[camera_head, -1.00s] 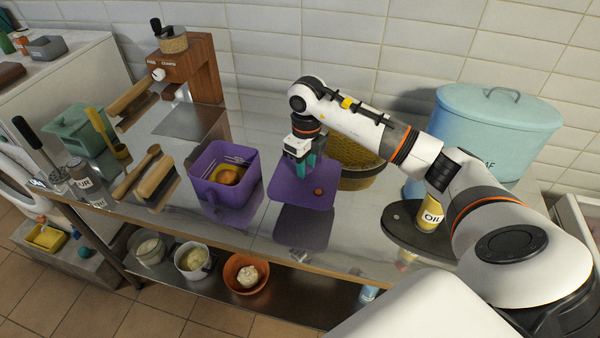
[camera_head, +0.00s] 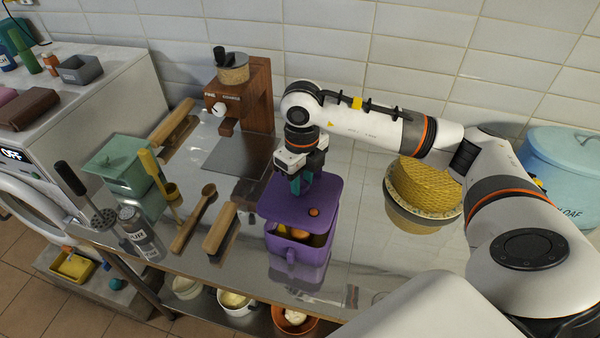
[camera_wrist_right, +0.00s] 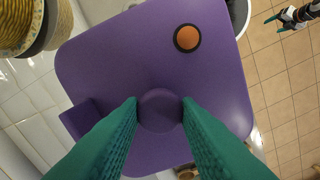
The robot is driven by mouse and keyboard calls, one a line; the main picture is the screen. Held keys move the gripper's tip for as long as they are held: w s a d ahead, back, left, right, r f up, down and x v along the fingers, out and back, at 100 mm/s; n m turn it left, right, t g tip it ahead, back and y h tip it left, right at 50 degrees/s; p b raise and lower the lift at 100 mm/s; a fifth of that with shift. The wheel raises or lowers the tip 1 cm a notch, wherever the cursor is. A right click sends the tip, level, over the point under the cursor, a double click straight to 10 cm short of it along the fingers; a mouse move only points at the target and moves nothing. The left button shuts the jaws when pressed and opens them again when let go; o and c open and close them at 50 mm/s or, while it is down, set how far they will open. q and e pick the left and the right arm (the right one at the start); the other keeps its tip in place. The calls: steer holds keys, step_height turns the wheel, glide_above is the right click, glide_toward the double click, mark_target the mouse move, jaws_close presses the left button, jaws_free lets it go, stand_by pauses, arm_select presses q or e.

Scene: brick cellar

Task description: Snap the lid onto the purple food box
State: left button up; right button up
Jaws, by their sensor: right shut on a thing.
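The purple food box (camera_head: 301,271) stands on the steel counter, with orange food (camera_head: 299,233) showing inside near its front. The purple lid (camera_head: 285,206) is over the box, and a gap shows between its front edge and the box rim. Whether its back edge touches the rim is hidden. An orange round spot is on the lid, also seen in the right wrist view on the lid (camera_wrist_right: 110,60). My right gripper (camera_head: 301,186) is shut on the lid's round knob (camera_wrist_right: 160,110). A gripper with teal fingers, apparently my left (camera_wrist_right: 284,18), shows small in the wrist view's top corner.
A wooden brush (camera_head: 219,228) and spoon (camera_head: 193,222) lie left of the box. A yellow basket (camera_head: 425,185) stands to the right, behind. A wooden grinder (camera_head: 240,100) stands at the back. Counter right of the box is clear.

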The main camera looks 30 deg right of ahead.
mark_target(303, 193)
steer(key=shift+s+d+f, duration=0.1)
steer(key=shift+s+f, duration=0.25)
steer(key=shift+s, duration=0.05)
steer(key=shift+f+b, duration=0.35)
steer(key=shift+b, duration=0.15)
steer(key=f+b, duration=0.1)
steer(key=f, duration=0.1)
steer(key=f+b, duration=0.1)
steer(key=shift+w+f, duration=0.2)
steer(key=shift+f, duration=0.15)
steer(key=shift+f+b, duration=0.25)
steer(key=shift+b, duration=0.15)
steer(key=shift+f, duration=0.3)
arm_select(q)
steer(key=f, duration=0.1)
steer(key=s+f, duration=0.1)
steer(key=f, duration=0.2)
steer(key=shift+s+d+f, duration=0.15)
steer(key=shift+d, duration=0.2)
steer(key=shift+f+b, duration=0.4)
steer(key=shift+b, duration=0.2)
steer(key=shift+f+b, duration=0.6)
arm_select(e)
steer(key=shift+f, duration=0.25)
